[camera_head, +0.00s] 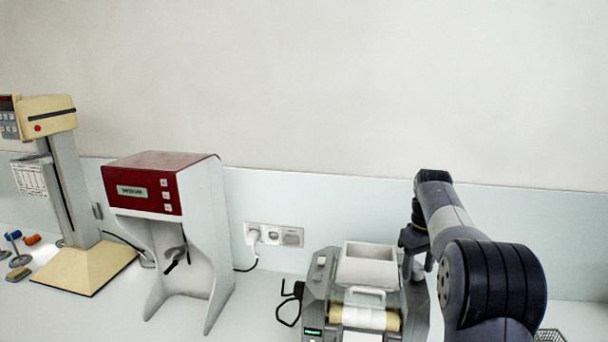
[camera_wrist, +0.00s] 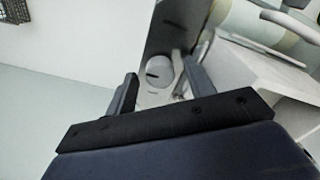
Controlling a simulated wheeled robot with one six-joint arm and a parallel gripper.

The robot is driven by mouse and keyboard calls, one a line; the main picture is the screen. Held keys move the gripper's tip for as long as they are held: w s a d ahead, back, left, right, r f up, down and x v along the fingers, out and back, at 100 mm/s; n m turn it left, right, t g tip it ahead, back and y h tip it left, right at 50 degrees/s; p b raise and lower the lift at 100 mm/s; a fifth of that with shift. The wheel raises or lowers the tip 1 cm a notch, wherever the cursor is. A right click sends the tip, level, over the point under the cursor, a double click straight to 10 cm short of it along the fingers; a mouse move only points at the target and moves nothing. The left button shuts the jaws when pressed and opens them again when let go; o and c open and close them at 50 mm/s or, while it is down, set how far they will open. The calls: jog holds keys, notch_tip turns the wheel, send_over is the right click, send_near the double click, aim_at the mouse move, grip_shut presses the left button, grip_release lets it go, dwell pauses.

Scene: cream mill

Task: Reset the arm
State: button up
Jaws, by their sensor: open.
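My arm reaches in from the lower right of the head view. My gripper (camera_head: 415,245) is at the right side of the grey mill (camera_head: 415,308), which has a white hopper and a yellowish roller. In the wrist view my gripper (camera_wrist: 161,72) is open, its two dark fingers apart. A pale rounded part (camera_wrist: 160,70) shows between the fingers, beside the machine's dark side panel. I cannot tell whether the fingers touch it.
A red-topped white device (camera_head: 160,185) stands left of the mill, and a beige stand (camera_head: 85,268) is further left. Small coloured items lie at the far left. A wire basket (camera_head: 550,336) is at the lower right. Bare counter (camera_head: 585,322) shows to the right, with wall behind.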

dwell(0.4)
notch_tip(320, 180, up, 11)
notch_tip(320, 180, down, 11)
jog(key=m, duration=0.3)
jog(key=shift+m, duration=0.4)
jog(key=m, duration=0.4)
jog(key=shift+m, duration=0.4)
jog(key=m, duration=0.4)
jog(key=shift+m, duration=0.3)
jog(key=m, duration=0.4)
jog(key=shift+m, duration=0.3)
